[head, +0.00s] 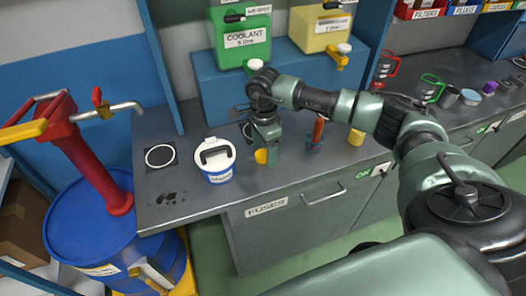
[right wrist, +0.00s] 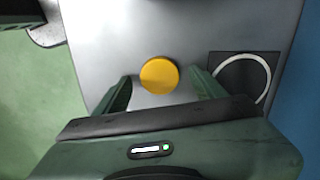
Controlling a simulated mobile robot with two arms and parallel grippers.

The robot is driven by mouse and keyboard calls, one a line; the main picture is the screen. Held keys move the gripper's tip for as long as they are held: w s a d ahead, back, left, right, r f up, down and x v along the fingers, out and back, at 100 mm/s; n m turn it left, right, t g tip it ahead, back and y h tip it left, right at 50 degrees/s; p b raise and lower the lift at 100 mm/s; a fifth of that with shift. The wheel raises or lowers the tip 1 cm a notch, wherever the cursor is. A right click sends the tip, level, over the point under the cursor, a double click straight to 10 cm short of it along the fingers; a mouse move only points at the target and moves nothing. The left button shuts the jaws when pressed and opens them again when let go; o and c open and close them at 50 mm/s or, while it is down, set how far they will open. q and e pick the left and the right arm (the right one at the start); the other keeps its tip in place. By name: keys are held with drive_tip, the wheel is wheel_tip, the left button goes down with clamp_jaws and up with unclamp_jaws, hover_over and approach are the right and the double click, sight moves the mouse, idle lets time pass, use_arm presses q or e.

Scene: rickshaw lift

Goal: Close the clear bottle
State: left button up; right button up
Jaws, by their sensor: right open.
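My right gripper (head: 264,150) points down over the grey workbench (head: 185,205). It is open and holds nothing. A round yellow cap-like piece (head: 261,156) is at its fingers. In the right wrist view this yellow disc (right wrist: 159,75) lies just beyond and between the spread fingertips (right wrist: 160,88), apart from both. I cannot tell whether it lies flat or sits on something. No clear bottle can be made out for certain. Another small yellow piece (head: 356,137) stands on the bench behind my right arm. My left gripper is out of view.
A white-lidded blue tub (head: 217,160) stands left of the gripper. A red-orange upright item (head: 316,135) stands to its right. Green coolant (head: 241,40) and yellow (head: 320,28) canisters sit on a blue shelf behind. A blue drum with a red pump (head: 90,235) is at left.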

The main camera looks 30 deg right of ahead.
sight(264, 154)
drive_tip(key=shift+f, duration=0.15)
clamp_jaws()
wheel_tip(264, 154, up, 20)
drive_tip(key=b, duration=0.4)
idle(0.4)
